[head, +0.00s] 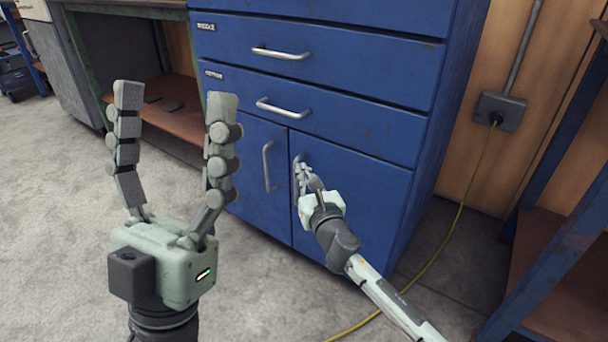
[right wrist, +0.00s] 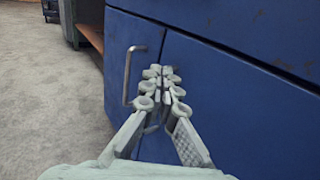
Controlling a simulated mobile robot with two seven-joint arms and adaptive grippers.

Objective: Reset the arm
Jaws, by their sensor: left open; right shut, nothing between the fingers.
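My left gripper (head: 172,105) is raised in the left of the head view, upright and open, with nothing between its fingers. My right gripper (head: 300,163) is shut and empty in front of the right door of the blue cabinet (head: 340,65). In the right wrist view its fingertips (right wrist: 162,72) meet near the seam between the two doors. They cover most of the right door's handle, so I cannot tell whether they touch it. The left door's handle (head: 268,166) is in plain view, and it also shows in the right wrist view (right wrist: 128,75). Both doors look closed.
Two drawers with bar handles (head: 281,54) sit above the doors. A green-framed workbench (head: 165,100) stands left of the cabinet. A wall box (head: 500,111) with a yellow cable (head: 458,215) and a blue rack (head: 560,150) are at the right. Concrete floor at the left is clear.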

